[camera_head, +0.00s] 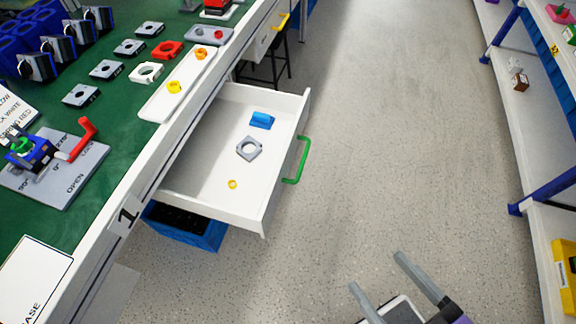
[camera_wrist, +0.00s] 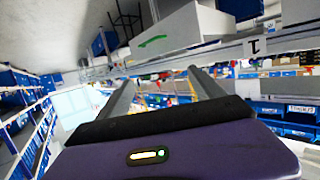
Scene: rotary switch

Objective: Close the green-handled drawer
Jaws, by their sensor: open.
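The white drawer (camera_head: 210,180) is pulled out from under the green-topped workbench in the head view. Its green handle (camera_head: 297,160) is on the outer front face, on the right. Inside lie a blue block (camera_head: 261,120), a grey square plate with a round hole (camera_head: 249,148) and a small yellow ring (camera_head: 232,184). My gripper (camera_head: 376,271) is at the bottom right, open and empty, over the floor and well apart from the handle. In the wrist view, the open fingers (camera_wrist: 158,80) point towards the bench, with the green handle (camera_wrist: 152,41) above them.
The workbench (camera_head: 95,170) carries a red-handled switch (camera_head: 80,140), plates and rings. A yellow-handled drawer (camera_head: 262,40) is farther back. A blue crate (camera_head: 190,228) stands below the open drawer. A shelf rack with blue posts (camera_head: 545,190) borders the right. The floor between is clear.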

